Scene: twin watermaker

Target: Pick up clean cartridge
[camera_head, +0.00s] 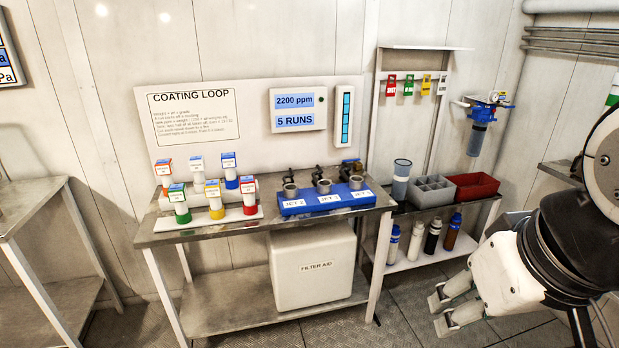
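A blue-headed filter housing (478,138) with a dark bowl hangs on the wall to the right; what is inside cannot be told. My gripper (442,313) is at the lower right, in front of and below the right-hand bench. Its two fingers are apart with nothing between them, and it is clear of the cylinder.
A grey divided bin (431,192) and a red bin (473,187) stand right of the cylinder. Several bottles (433,235) stand on the shelf below. The left bench (232,232) holds coloured-cap jars and a blue jet block (325,198). Coloured tags (409,86) hang above.

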